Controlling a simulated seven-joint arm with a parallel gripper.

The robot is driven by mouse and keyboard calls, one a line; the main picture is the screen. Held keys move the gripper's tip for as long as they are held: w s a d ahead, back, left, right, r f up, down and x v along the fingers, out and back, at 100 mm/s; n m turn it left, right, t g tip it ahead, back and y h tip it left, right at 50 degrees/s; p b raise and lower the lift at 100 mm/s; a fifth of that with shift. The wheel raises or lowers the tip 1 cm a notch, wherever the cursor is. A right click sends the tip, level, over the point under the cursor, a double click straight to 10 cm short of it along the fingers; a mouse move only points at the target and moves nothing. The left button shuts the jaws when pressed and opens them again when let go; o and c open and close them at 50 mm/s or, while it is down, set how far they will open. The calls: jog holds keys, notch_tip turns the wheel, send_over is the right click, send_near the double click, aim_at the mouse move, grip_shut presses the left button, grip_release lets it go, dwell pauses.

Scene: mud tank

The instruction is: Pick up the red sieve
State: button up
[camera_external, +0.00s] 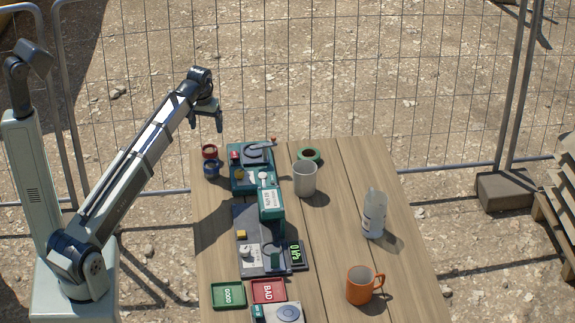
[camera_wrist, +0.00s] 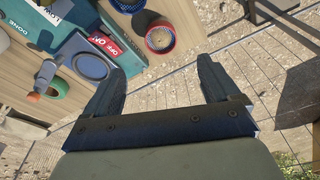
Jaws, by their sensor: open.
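The red sieve (camera_external: 209,152) is a small round ring at the far left corner of the table, just behind a blue sieve-like cup (camera_external: 211,169). In the wrist view the red sieve (camera_wrist: 147,21) shows its red rim and mesh at the top, beyond the fingertips and roughly between them. My gripper (camera_external: 206,124) is open and empty, fingers pointing down, above and behind the red sieve. Its two fingers stand wide apart in the wrist view (camera_wrist: 156,72). Nothing touches the sieve.
A teal device (camera_external: 239,180) with a round plate stands right of the sieves. A green ring (camera_external: 308,155), a light grey cup (camera_external: 305,179), a clear bottle (camera_external: 374,214) and an orange mug (camera_external: 361,285) stand farther right. A wire fence (camera_external: 400,100) runs behind the table.

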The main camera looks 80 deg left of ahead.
aim_at(213, 152)
jog(key=shift+w+a+f, duration=0.1)
jog(key=shift+a+f, duration=0.2)
jog(key=shift+f, duration=1.75)
jog(key=shift+w+a+f, duration=0.1)
jog(key=shift+a+f, duration=0.15)
jog(key=shift+f, duration=1.8)
jog(key=shift+w+a+f, duration=0.1)
jog(key=shift+a+f, duration=0.2)
jog(key=shift+f, duration=1.75)
jog(key=shift+c, duration=0.3)
jog(key=c, duration=1.1)
